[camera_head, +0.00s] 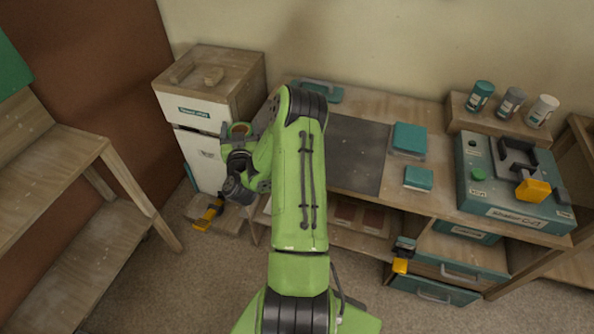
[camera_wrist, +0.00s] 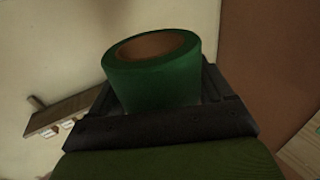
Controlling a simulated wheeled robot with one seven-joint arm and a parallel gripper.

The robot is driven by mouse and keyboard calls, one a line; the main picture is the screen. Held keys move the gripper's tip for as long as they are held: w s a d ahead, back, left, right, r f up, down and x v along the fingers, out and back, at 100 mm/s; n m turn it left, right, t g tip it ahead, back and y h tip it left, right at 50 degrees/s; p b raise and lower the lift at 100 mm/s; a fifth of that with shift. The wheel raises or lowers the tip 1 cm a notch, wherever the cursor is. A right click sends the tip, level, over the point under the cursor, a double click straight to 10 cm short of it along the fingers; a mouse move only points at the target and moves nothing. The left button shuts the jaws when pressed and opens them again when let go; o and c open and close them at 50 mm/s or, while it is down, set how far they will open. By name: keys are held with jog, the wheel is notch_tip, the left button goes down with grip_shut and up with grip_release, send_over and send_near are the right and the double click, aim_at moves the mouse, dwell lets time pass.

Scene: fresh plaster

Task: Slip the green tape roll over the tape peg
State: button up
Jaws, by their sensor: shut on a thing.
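The green tape roll (camera_wrist: 158,88), with its brown core facing up, sits between the jaws of my gripper (camera_wrist: 165,95) in the wrist view. In the head view the roll (camera_head: 227,131) is small and partly covered by my gripper (camera_head: 241,132), in front of the white-fronted cabinet. My gripper is shut on the roll. In the wrist view a wooden rail (camera_wrist: 65,113) with a small peg and white labels is on the pale wall at left. I cannot tell which is the tape peg.
The cabinet (camera_head: 200,109) stands left of the workbench (camera_head: 370,102), which carries teal boxes (camera_head: 409,139), a teal case (camera_head: 515,205) and several bottles on a riser. A wooden shelf unit (camera_head: 70,165) is at left. The floor between them is mostly clear.

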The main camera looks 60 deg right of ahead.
jog(key=s+d+f+m+g+h+b, duration=0.1)
jog(key=s+d+f+m+g, duration=0.2)
jog(key=s+d, duration=0.35)
jog(key=s+d+f+m+g+h+b, duration=0.1)
jog(key=s+d+f+m+g+h, duration=0.1)
jog(key=s+d+g, duration=0.45)
jog(key=shift+t, duration=0.95)
jog(key=f+b, duration=0.1)
jog(key=f, duration=0.2)
jog(key=s+a+f+b, duration=0.1)
jog(key=f+b, duration=0.1)
jog(key=f, duration=0.1)
jog(key=f+b, duration=0.2)
jog(key=f, duration=0.1)
jog(key=shift+s+a+f, duration=0.2)
jog(key=shift+a+f, duration=0.2)
